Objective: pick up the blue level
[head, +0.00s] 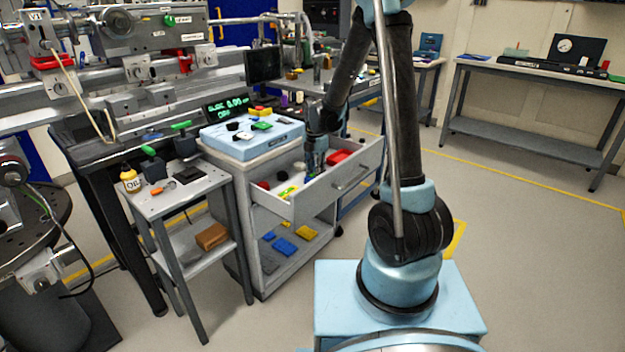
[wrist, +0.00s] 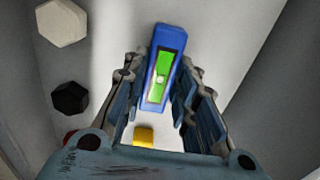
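The blue level (wrist: 167,42), with a green strip along its middle, lies in the drawer in the wrist view, slightly tilted in the picture. My gripper (wrist: 163,74) is open, with one finger on each side of the level. Gaps show between the level and both fingers. In the head view my gripper (head: 314,162) reaches down into the open drawer (head: 335,186); I cannot clearly make out the level there.
In the wrist view a white hexagonal piece (wrist: 62,23), a black one (wrist: 70,98) and a yellow block (wrist: 144,135) lie nearby. Drawer walls flank the gripper. In the head view a red item (head: 338,157) sits in the drawer, and a light-blue case (head: 250,148) stands on the cabinet top.

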